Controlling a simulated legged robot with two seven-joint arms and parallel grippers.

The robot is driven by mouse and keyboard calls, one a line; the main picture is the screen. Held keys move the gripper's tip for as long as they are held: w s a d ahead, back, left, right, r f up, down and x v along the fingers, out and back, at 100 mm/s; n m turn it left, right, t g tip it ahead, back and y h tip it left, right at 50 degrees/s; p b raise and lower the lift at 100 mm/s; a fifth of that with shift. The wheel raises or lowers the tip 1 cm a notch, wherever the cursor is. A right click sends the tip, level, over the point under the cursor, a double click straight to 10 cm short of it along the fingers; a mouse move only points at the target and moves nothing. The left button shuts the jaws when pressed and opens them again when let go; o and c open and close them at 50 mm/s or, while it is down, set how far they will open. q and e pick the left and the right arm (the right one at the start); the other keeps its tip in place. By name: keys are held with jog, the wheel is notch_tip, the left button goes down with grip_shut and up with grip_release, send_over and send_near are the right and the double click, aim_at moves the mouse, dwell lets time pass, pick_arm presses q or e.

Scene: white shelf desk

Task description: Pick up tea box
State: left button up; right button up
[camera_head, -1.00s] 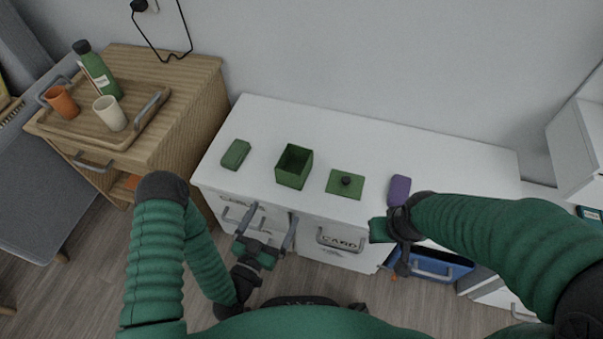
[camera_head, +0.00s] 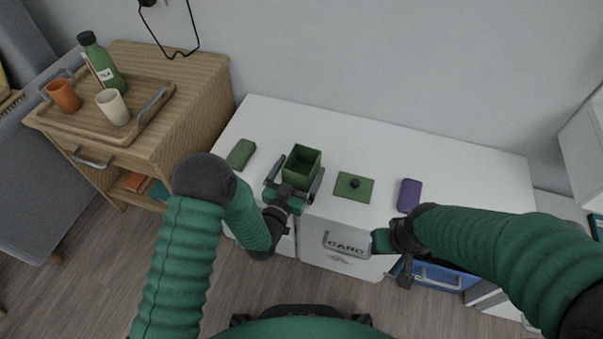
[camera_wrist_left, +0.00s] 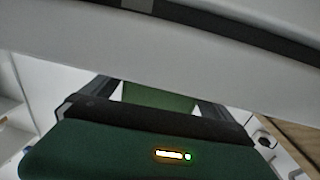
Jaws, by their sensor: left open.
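The tea box, a green open-topped square box (camera_head: 302,160), stands upright on the white desk. Its flat green lid with a dark knob (camera_head: 354,186) lies to its right. My left gripper (camera_head: 297,174) is open, with one finger on each side of the box's near part; I cannot tell whether they touch it. In the left wrist view a strip of green box wall (camera_wrist_left: 158,97) shows between the fingers, and a pale surface hides much of the rest. My right gripper (camera_head: 384,241) is at the desk's front edge, its jaws unclear.
On the white desk (camera_head: 375,150), a dark green block (camera_head: 241,154) lies left of the box and a purple block (camera_head: 409,195) lies right of the lid. A blue drawer (camera_head: 436,275) is open below. A wooden cabinet (camera_head: 190,85) holds a tray with a bottle and cups.

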pick_arm(q)
jog(key=shift+d+r, duration=0.1)
jog(key=shift+d, duration=0.05)
jog(key=c, duration=1.7)
jog(key=shift+o, duration=0.2)
